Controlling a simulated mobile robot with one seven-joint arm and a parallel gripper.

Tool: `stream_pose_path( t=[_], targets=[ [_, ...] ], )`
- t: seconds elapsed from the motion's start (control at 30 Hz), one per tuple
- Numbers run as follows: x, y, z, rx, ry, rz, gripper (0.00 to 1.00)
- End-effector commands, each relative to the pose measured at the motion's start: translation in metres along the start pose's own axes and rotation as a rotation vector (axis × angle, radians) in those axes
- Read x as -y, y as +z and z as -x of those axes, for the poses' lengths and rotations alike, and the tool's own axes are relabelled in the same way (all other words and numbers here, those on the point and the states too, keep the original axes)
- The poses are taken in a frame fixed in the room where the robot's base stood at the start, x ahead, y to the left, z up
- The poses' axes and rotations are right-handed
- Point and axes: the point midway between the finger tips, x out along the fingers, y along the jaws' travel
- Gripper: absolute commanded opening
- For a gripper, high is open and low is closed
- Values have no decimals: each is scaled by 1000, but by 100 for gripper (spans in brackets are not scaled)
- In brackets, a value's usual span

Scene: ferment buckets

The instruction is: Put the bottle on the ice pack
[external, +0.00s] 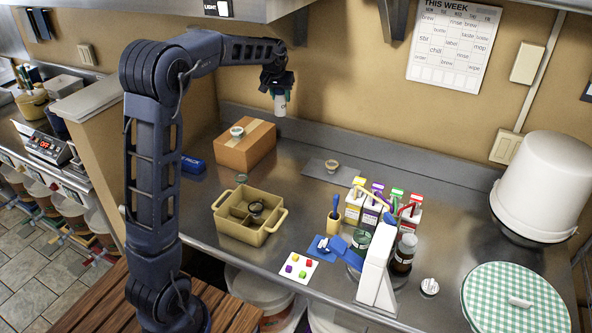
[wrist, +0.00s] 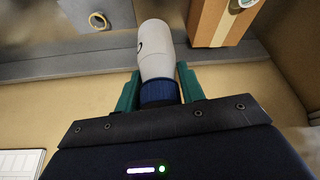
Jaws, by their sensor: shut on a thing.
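The bottle (external: 280,105) is white with a blue neck or cap. It hangs below my gripper (external: 279,90), high above the counter, roughly upright and near the back wall. In the wrist view the bottle (wrist: 156,50) points away from me, with its blue end between the two green fingers of my gripper (wrist: 159,90), which are shut on it. The ice pack (external: 193,165) is a blue slab lying flat on the counter, left of the cardboard box. It is apart from the bottle, and it does not show in the wrist view.
The cardboard box (external: 246,146), with a small round thing on top, stands between the bottle and the ice pack. A tan divided bin (external: 228,226) is in front.

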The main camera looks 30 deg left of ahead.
Motion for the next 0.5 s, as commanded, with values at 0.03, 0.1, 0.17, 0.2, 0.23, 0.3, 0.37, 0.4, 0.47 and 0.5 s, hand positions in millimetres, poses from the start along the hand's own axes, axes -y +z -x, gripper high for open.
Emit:
stream_pose_path(
  t=[0.03,0.1,0.17,0.2,0.23,0.3,0.37,0.4,0.47,0.5],
  targets=[
    [24,-3,-1,0,-13,32,14],
    [55,-6,-2,-1,-30,72,14],
    [82,-8,-2,-1,-44,107,14],
    [100,-8,-2,-1,-54,130,14],
    [112,-8,-2,-1,-60,147,14],
    [143,-8,-2,-2,-77,187,14],
    [169,-6,-1,-2,-91,221,14],
    [187,-5,0,-2,-100,244,14],
    [213,-2,1,-3,-115,279,14],
    [231,0,2,-3,-125,302,14]
  ],
)
